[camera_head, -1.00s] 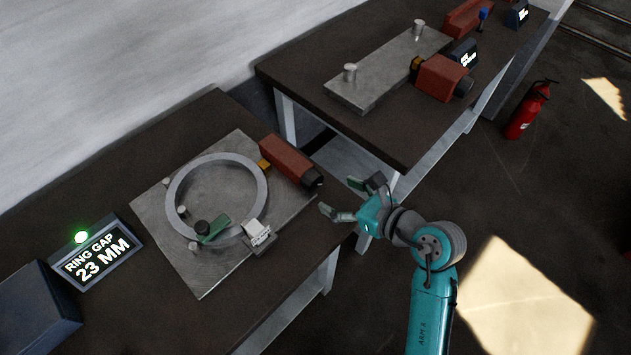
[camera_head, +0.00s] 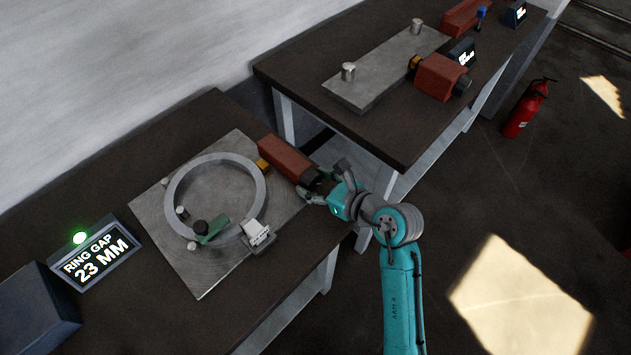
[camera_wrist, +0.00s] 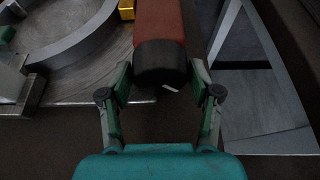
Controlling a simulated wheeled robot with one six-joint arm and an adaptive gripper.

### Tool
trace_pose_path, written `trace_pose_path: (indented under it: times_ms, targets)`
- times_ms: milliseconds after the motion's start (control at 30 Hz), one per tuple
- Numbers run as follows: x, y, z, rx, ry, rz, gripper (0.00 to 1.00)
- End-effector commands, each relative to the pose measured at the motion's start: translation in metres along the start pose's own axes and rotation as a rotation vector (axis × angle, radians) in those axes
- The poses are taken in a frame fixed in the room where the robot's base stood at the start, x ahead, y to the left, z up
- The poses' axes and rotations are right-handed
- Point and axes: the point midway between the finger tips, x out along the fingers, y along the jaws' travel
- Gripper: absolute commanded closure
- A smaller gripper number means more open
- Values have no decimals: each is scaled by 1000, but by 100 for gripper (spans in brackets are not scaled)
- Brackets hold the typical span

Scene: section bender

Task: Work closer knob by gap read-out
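The closer is a red block (camera_head: 284,158) with a black knob (camera_head: 318,181) on its near end and a brass tip (camera_head: 263,166) at the ring. The steel ring (camera_head: 171,190) lies on the metal plate (camera_head: 208,281). The read-out (camera_head: 98,257) says RING GAP 23 MM, with a green lamp lit above it. My gripper (camera_head: 318,184) is at the knob. In the wrist view the knob (camera_wrist: 161,64) lies between the two fingers of my gripper (camera_wrist: 160,80). The fingers are spread on either side, with a gap visible, especially on the right.
A green clamp piece (camera_head: 214,231) and a white-marked block (camera_head: 256,233) sit at the ring's near side. A second bench (camera_head: 300,75) with another red block (camera_head: 441,78) stands behind. A fire extinguisher (camera_head: 524,112) stands on the floor at right.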

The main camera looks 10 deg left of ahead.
Motion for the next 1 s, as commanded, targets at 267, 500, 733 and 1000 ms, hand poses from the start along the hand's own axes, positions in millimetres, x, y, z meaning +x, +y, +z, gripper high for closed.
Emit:
trace_pose_path:
  times_ms: [267,500,733,1000]
  targets:
    - [0,0,0,8,0,3,78]
    - [0,-1,0,130,0,54,78]
    - [0,0,0,134,0,55,78]
    - [0,0,0,133,0,55,18]
